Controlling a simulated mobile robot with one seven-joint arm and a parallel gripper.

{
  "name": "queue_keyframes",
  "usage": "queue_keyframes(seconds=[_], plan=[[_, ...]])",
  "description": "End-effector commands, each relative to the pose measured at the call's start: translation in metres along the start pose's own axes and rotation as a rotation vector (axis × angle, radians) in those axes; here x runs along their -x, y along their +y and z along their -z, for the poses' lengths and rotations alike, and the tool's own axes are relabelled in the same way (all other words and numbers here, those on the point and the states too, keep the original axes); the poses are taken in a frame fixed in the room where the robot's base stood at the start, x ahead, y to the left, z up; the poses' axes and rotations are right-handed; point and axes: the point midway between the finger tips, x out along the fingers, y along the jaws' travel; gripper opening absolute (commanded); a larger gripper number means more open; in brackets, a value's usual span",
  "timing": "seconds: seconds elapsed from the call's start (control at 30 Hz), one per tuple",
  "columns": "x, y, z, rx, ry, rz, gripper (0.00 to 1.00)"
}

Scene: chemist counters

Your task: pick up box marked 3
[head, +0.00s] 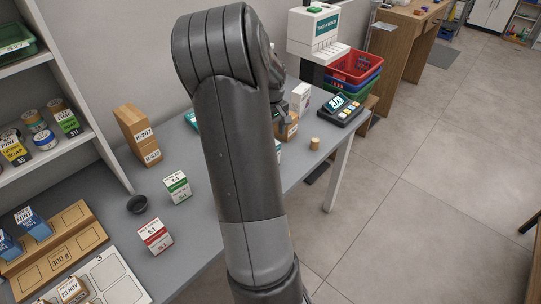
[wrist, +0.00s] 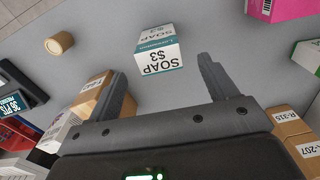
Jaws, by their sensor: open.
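The box marked 3 is a white and teal soap carton (wrist: 158,50) reading "SOAP $3", standing on the grey counter in the upper middle of the wrist view. My gripper (wrist: 162,82) is open, with one finger low on each side of the picture and the carton just beyond the fingertips, between their lines. Nothing is held. The carton and the fingers look apart, but the exact height gap is hard to tell. In the head view my arm hides most of that area; only a teal and white sliver shows at its right edge.
Near the left finger stand a brown box (wrist: 92,92) and a white box (wrist: 58,130). A cork-coloured cylinder (wrist: 60,43) is farther left. Green (head: 177,187) and red-white (head: 155,236) cartons stand left of my arm.

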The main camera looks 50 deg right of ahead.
Motion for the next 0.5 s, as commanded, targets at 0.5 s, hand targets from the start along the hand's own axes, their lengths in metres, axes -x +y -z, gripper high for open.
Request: queue_keyframes(seconds=[0.5], plan=[[-0.053, 0.001, 0.001, -0.001, -0.003, 0.002, 0.78]])
